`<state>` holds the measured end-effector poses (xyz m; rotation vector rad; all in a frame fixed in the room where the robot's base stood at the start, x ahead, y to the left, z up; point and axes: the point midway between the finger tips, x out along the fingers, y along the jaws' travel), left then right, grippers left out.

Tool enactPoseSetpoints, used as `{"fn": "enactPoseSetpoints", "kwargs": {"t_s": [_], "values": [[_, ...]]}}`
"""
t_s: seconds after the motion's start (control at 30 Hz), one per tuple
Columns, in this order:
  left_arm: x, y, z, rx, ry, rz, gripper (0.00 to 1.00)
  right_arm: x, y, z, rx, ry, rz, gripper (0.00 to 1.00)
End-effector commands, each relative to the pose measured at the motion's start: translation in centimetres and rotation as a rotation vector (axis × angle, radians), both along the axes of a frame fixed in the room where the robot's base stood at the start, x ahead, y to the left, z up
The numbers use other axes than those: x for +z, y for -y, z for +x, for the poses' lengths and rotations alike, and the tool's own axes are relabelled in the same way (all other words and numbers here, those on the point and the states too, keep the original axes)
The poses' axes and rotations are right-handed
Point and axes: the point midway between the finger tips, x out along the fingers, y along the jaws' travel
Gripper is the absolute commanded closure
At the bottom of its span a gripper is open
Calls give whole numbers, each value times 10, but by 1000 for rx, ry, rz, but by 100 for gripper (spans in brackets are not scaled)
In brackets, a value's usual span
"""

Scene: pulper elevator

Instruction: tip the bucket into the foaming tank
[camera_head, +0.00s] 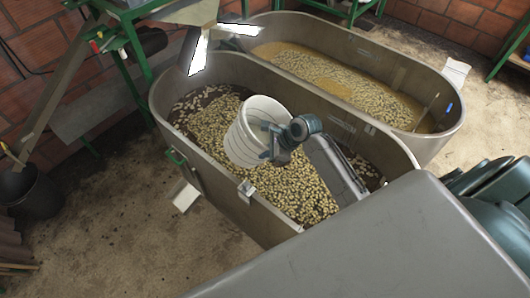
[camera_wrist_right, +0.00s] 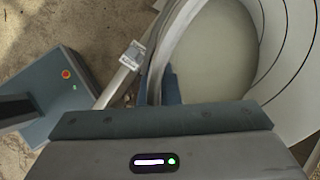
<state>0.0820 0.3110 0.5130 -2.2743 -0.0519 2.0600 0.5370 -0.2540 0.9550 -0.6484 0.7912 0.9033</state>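A white bucket (camera_head: 243,137) hangs tilted over the near metal tank (camera_head: 205,185), and its pale inside also shows in the right wrist view (camera_wrist_right: 215,50). I see no load in the part of the inside that shows. My right gripper (camera_head: 271,142) is at the bucket's right side and appears shut on its rim or wall; the exact contact is partly hidden. The far tank (camera_head: 440,118) holds pale beans in tan liquid with foamy patches. The near tank holds beans over a dark bed, with no clear foam. My left gripper is out of view.
A metal chute (camera_head: 186,14) with bright edges overhangs the tanks' left end. The tank walls stand close together. Bare floor lies at the front left (camera_head: 130,240).

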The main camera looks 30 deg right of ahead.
Motion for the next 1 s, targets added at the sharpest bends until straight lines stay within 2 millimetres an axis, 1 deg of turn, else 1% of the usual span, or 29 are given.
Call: {"fn": "enactPoseSetpoints", "kwargs": {"t_s": [0.4, 0.5, 1.0], "values": [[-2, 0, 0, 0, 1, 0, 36, -1, 7, -3, -2, 171, 270, 100], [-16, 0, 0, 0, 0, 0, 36, -6, 8, -2, 1, 184, 283, 100], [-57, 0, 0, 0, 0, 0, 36, -14, 13, -6, 2, 236, 370, 100]]}}
